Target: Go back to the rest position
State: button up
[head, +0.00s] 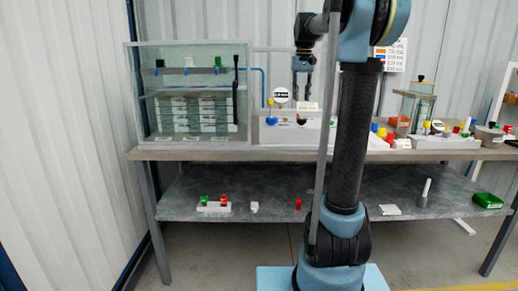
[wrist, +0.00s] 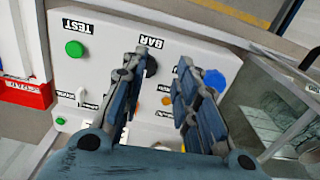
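My gripper (head: 302,78) hangs above the back middle of the workbench (head: 330,154) in the head view, pointing down. In the wrist view my gripper (wrist: 158,82) has its two fingers well apart, with nothing held between them. Beneath it is a white control panel (wrist: 105,50) with a green button (wrist: 75,48), a black knob (wrist: 151,67) marked BAR, partly hidden by a finger, and a blue knob (wrist: 214,80). I cannot tell from these views how far the fingertips are from the panel.
A clear glass case (head: 190,95) stands on the left of the bench, close to the gripper. A smaller glass unit (head: 413,108) and coloured parts stand at the right.

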jog(key=s+d+f+t, duration=0.1)
jog(key=s+f+t, duration=0.1)
jog(key=s+f, duration=3.1)
jog(key=s, duration=0.3)
jog(key=shift+d, duration=0.35)
